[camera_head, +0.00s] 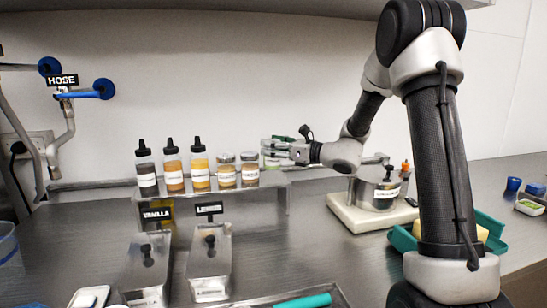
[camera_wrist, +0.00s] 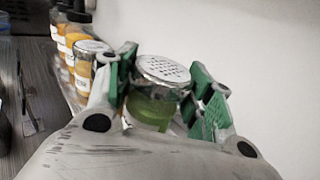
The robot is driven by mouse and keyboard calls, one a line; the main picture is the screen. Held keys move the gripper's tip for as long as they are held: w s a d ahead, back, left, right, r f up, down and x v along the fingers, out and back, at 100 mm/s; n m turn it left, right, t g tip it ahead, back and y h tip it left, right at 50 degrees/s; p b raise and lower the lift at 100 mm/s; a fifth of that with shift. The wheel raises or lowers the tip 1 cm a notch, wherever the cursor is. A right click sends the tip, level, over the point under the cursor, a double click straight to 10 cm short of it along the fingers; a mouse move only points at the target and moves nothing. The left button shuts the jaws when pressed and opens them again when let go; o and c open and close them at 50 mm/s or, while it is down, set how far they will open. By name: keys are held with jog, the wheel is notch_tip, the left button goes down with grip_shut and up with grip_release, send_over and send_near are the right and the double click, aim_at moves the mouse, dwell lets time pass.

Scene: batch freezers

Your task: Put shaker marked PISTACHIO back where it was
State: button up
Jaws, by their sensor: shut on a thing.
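The pistachio shaker is a small clear jar with green contents and a perforated metal lid (camera_wrist: 162,70). In the wrist view it sits between the green pads of my gripper (camera_wrist: 165,95), which is shut on it. In the head view my gripper (camera_head: 276,148) reaches in from the right at the right end of the raised shelf (camera_head: 100,185). The shaker (camera_head: 272,162) shows there mostly hidden by the fingers, just right of two other shakers. It looks upright. I cannot tell whether its base touches the shelf, and its label is not readable.
Two lidded shakers (camera_head: 226,172) and (camera_head: 249,170) and three black-capped bottles (camera_head: 172,168) stand in a row on the shelf. Below are lidded metal tubs marked VANILLA (camera_head: 149,260) and another (camera_head: 209,265). A metal pot (camera_head: 376,192) stands on a white board at right.

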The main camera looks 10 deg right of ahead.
jog(key=shift+f, duration=1.75)
jog(key=shift+f, duration=0.1)
jog(key=o, duration=1)
jog(key=shift+o, duration=0.2)
